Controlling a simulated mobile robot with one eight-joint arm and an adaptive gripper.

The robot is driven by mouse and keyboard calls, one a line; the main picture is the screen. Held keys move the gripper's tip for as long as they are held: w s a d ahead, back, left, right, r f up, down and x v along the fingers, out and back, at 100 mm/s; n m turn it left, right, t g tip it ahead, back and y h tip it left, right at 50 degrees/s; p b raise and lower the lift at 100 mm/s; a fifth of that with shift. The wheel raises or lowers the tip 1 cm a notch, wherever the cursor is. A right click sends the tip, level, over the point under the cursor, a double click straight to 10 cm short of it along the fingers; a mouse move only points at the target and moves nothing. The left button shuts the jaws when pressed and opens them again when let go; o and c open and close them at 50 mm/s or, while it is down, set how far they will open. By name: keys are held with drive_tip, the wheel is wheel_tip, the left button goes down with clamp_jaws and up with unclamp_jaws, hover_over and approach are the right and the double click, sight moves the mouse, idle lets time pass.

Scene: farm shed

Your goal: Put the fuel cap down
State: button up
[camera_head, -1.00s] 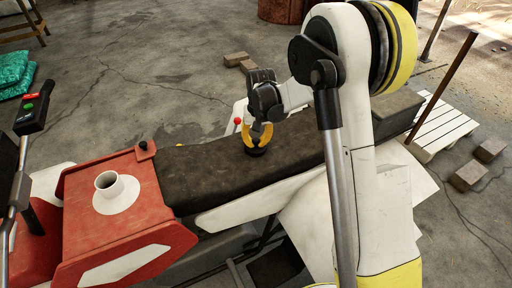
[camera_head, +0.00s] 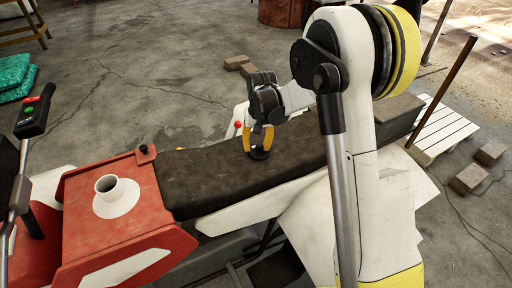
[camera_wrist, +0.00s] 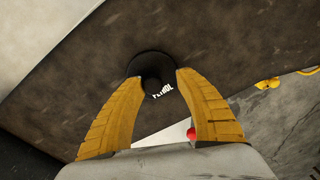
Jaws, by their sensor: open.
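The fuel cap (camera_head: 259,154) is a small black round piece resting on the dark seat (camera_head: 205,178). In the wrist view the cap (camera_wrist: 155,72) shows white lettering that reads like "PETROL". My gripper (camera_head: 258,147) is right above it, with yellow fingers pointing down. In the wrist view the two fingers of my gripper (camera_wrist: 155,78) are spread on either side of the cap's near edge. They look apart from its raised middle; whether a fingertip touches the rim is hard to tell.
A red body panel (camera_head: 85,225) with a white filler neck (camera_head: 112,188) is left of the seat. A small red knob (camera_wrist: 191,133) is near the seat's edge. A white pallet (camera_head: 443,130) and several bricks (camera_head: 470,178) lie on the floor at right.

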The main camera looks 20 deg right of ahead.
sight(258, 147)
wheel_tip(258, 147, up, 11)
drive_tip(key=p, duration=0.3)
drive_tip(key=s+r+t, duration=0.3)
drive_tip(key=s+r, duration=0.8)
drive_tip(key=s, duration=0.2)
drive_tip(key=s+n+t, duration=0.2)
drive_tip(key=s+t, duration=0.1)
drive_tip(key=s, duration=1.1)
drive_tip(key=shift+t, duration=0.3)
drive_tip(key=shift+a, duration=0.1)
